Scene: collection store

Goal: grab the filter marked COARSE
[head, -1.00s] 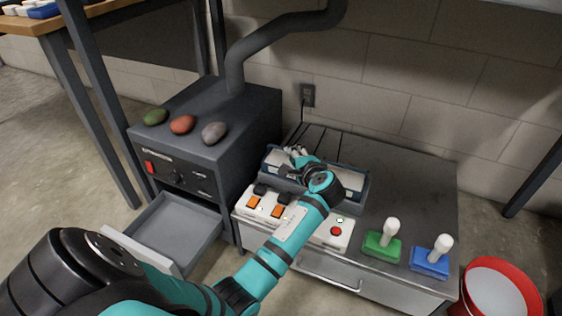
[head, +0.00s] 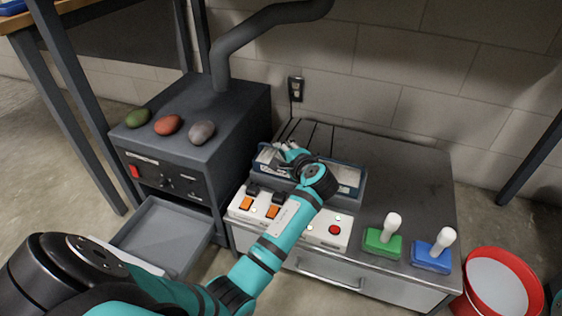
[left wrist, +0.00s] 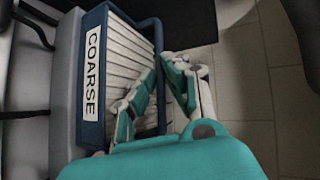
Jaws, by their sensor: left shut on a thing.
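The filter marked COARSE (left wrist: 92,70) has a blue frame, white pleats and a white label with black letters, readable in the left wrist view. In the head view the filter (head: 349,187) lies in a grey holder on the bench top, partly hidden by my left arm. My left gripper (left wrist: 165,105) is shut on the filter's blue edge on the side away from the label, one finger over the pleats and the other outside. The left gripper (head: 288,152) also shows at the filter's far left part in the head view.
A white panel with orange switches (head: 272,212) and a red button stands in front of the filter. Green (head: 383,242) and blue (head: 431,257) levers stand to the right. A dark stove (head: 190,150) with an open drawer (head: 160,235) is at left. A red bucket (head: 470,300) stands at right.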

